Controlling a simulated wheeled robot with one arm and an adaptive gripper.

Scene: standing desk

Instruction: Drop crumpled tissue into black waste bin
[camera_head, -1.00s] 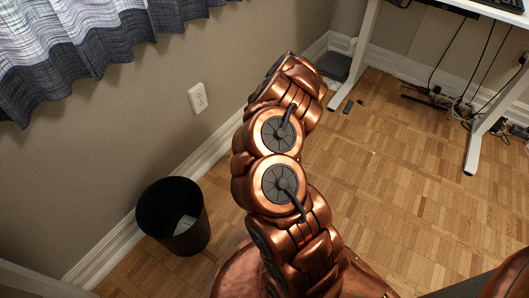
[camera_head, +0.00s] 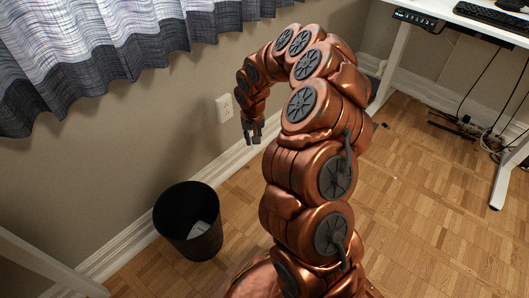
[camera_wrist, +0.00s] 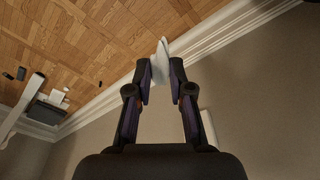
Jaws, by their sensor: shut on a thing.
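The black waste bin (camera_head: 180,232) stands on the floor against the wall at the lower left of the head view. Something pale lies inside it. My gripper (camera_head: 252,142) hangs pointing down in the head view, above and to the right of the bin, near the wall outlet. In the wrist view my gripper (camera_wrist: 160,75) is shut on the crumpled tissue (camera_wrist: 161,55), a whitish piece that sticks out past the fingertips. The bin is not in the wrist view. The tissue is too small to make out clearly in the head view.
A wall outlet (camera_head: 224,108) is behind my gripper. A curtain (camera_head: 110,45) hangs at the upper left. A white desk leg (camera_head: 508,175) and cables are at the right. A pale bar (camera_head: 45,262) crosses the lower left corner. Wooden floor (camera_head: 420,200) is open at the right.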

